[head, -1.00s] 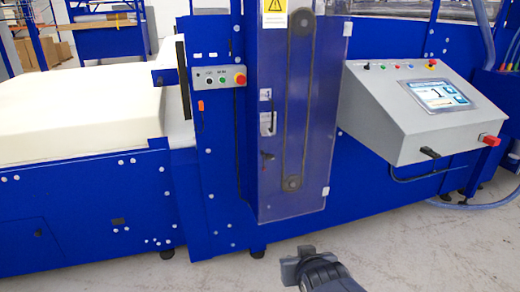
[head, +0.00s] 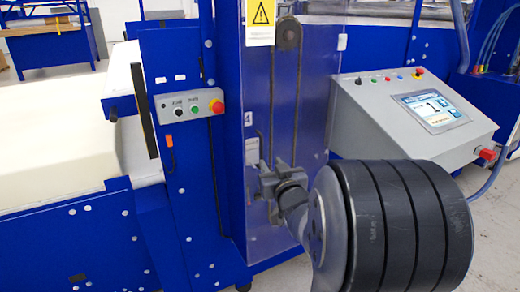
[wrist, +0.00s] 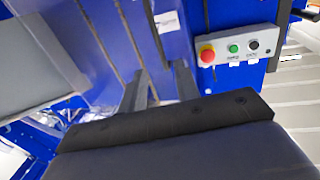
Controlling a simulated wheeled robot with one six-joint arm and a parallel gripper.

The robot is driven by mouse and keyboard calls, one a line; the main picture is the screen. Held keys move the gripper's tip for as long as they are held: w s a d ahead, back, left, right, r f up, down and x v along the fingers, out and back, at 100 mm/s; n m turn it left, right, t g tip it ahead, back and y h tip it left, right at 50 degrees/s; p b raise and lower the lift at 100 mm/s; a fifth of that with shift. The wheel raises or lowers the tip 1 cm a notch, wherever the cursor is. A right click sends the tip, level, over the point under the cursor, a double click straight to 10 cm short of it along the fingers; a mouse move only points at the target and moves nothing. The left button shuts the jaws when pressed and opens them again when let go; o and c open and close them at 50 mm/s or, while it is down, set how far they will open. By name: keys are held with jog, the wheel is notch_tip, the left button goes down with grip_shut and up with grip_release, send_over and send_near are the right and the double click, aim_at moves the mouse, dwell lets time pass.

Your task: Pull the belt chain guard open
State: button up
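The belt chain guard (head: 318,105) is a tall clear panel with a yellow warning label, on the front of the blue machine in the head view. The belt chain (head: 298,105) shows behind it, and the guard looks closed. My gripper (head: 262,180) is in front of the guard's lower left part, where the black handle was visible earlier; my gripper and arm now hide that part. In the wrist view my two fingers (wrist: 160,85) stand apart with a gap between them, and I see no handle held there. I cannot tell whether they touch the guard.
A grey button box (head: 190,105) with a red stop button is left of the guard. A sloped control console (head: 415,115) with a screen stands to the right. A cream foam block (head: 60,155) lies at the left. My arm covers the lower right.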

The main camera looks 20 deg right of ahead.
aim_at(262, 150)
jog(key=w, duration=0.2)
jog(key=w+d, duration=0.1)
jog(key=w, duration=0.2)
jog(key=w+p, duration=0.1)
jog(key=w, duration=0.2)
jog(key=shift+w+d, duration=0.2)
jog(key=shift+w, duration=0.05)
grip_shut()
